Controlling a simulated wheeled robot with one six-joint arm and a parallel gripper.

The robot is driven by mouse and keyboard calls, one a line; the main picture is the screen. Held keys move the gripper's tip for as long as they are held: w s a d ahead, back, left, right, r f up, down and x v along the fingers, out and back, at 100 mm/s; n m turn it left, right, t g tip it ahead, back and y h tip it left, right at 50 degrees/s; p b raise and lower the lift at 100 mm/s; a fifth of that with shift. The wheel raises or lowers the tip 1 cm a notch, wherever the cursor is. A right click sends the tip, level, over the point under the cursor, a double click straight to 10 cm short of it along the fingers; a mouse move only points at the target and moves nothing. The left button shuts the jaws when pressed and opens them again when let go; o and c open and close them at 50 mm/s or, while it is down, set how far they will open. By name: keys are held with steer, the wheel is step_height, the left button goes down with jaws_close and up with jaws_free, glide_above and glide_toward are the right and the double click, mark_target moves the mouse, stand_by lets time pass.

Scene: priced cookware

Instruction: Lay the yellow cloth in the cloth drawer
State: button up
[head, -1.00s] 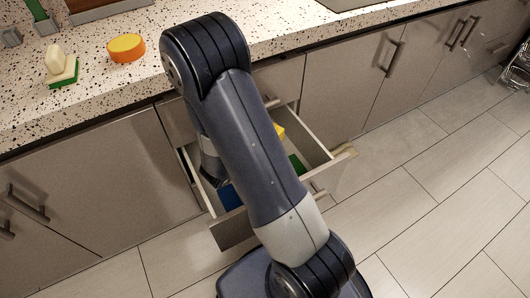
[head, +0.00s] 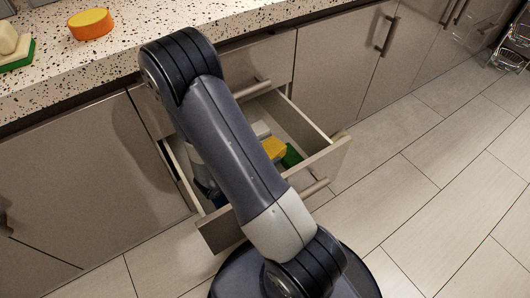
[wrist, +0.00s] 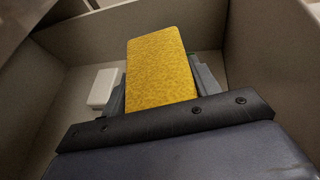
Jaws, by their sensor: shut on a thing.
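The yellow cloth (wrist: 160,62) shows as a flat, folded-looking block between the two fingers of my gripper (wrist: 160,88) in the wrist view. My gripper is shut on it, inside the open drawer (wrist: 75,42). The cloth is over the drawer floor; whether it touches the floor I cannot tell. In the head view the yellow cloth (head: 274,148) shows just right of my arm, inside the same drawer (head: 305,130). My gripper is hidden behind my arm there.
A white block (wrist: 103,88) lies in the drawer left of the cloth. The speckled counter above holds an orange sponge (head: 90,24) with a yellow top.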

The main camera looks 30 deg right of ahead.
step_height(320, 180, down, 13)
steer(key=b, duration=0.9)
steer(key=shift+r, duration=0.1)
steer(key=o, duration=1.1)
steer(key=shift+c, duration=0.2)
steer(key=shift+o, duration=0.6)
steer(key=shift+o, duration=1.3)
step_height(320, 180, up, 10)
steer(key=p, duration=0.4)
steer(key=shift+p, duration=0.3)
